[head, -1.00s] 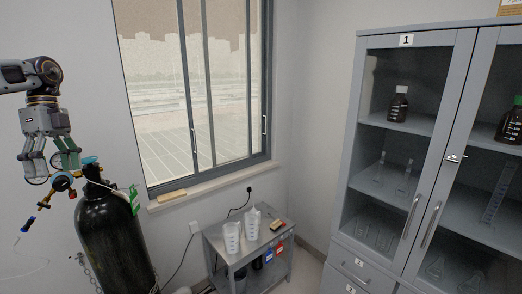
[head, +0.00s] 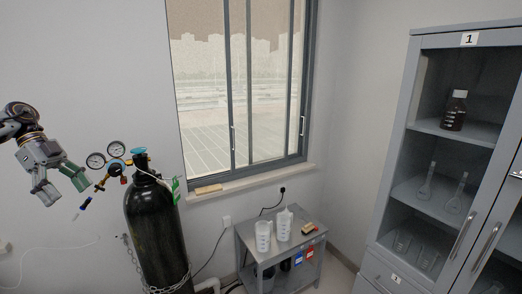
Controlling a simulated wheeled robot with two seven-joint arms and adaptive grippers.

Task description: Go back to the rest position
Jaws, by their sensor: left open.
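My left gripper (head: 64,188) hangs at the left of the head view with its fingers spread and nothing between them. It is to the left of a black gas cylinder (head: 155,235) and its regulator (head: 115,168) with two round gauges, and there is a gap between the fingers and the gauges in the picture. The cylinder stands upright with a chain around its lower part. My right gripper is out of view.
A grey metal cart (head: 287,253) with two white beakers stands below the window (head: 240,100). A grey cabinet (head: 395,150) numbered 1, holding a brown bottle (head: 453,110) and glass flasks, fills the right. The wall above the cylinder is clear.

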